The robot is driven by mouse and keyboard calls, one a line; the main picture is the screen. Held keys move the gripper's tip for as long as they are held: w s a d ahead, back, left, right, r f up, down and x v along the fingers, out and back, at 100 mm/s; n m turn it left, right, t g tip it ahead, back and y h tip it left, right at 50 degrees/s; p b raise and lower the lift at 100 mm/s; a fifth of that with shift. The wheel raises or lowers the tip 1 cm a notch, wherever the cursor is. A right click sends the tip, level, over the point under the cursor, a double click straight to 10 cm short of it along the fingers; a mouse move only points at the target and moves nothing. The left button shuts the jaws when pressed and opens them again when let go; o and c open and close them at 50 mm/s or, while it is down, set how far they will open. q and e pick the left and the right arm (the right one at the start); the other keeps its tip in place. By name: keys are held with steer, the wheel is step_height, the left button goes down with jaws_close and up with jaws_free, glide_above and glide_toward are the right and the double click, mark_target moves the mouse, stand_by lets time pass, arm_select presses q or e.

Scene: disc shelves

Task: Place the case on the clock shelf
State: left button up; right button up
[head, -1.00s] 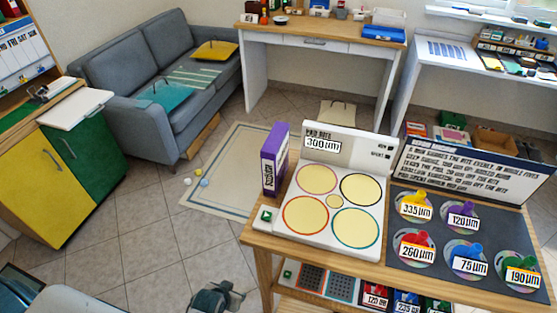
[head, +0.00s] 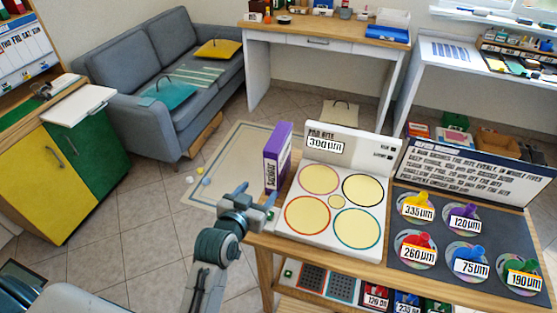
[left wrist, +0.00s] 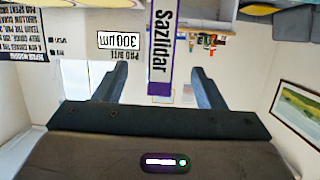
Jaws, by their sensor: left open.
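A purple and white upright case (head: 278,158) stands at the left end of the wooden table, beside the white panel. In the left wrist view the case (left wrist: 160,45) appears upside down, its lettered spine between the two fingers and ahead of them. My left gripper (head: 257,199) is open and empty, just in front of the case near the table's left edge. It also shows in the left wrist view (left wrist: 160,82). I cannot make out a clock or tell which shelf is the clock shelf. My right gripper is not in view.
The white panel (head: 333,241) with coloured rings is close to the case's right. A dark mat (head: 404,251) with several labelled discs lies further right. A lower shelf (head: 308,283) holds small items. A grey sofa (head: 130,60) and cabinets are at left; open floor lies between.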

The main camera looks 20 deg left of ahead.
mark_target(276, 139)
arm_select(q)
steer(key=w+r+t, duration=0.2)
steer(key=w+r, duration=0.1)
steer(key=w+d+r+t, duration=0.1)
steer(key=w+r, duration=0.1)
steer(key=shift+d+r+n+y, duration=0.1)
steer(key=shift+r+n+y, duration=0.2)
steer(key=shift+n, duration=0.1)
steer(key=w+p, duration=0.1)
steer(key=w, duration=0.3)
steer(key=shift+w+p, duration=0.35)
steer(key=w, duration=0.1)
steer(key=w+p, duration=0.1)
steer(key=w, duration=0.1)
steer(key=w+p, duration=0.1)
steer(key=shift+w+a, duration=0.3)
steer(key=shift+w+f+p, duration=0.25)
steer(key=shift+w+p, duration=0.05)
steer(key=shift+w, duration=0.2)
steer(key=shift+c, duration=1.3)
steer(key=c, duration=1.1)
steer(key=shift+r, duration=0.1)
jaws_close()
steer(key=shift+r, duration=0.15)
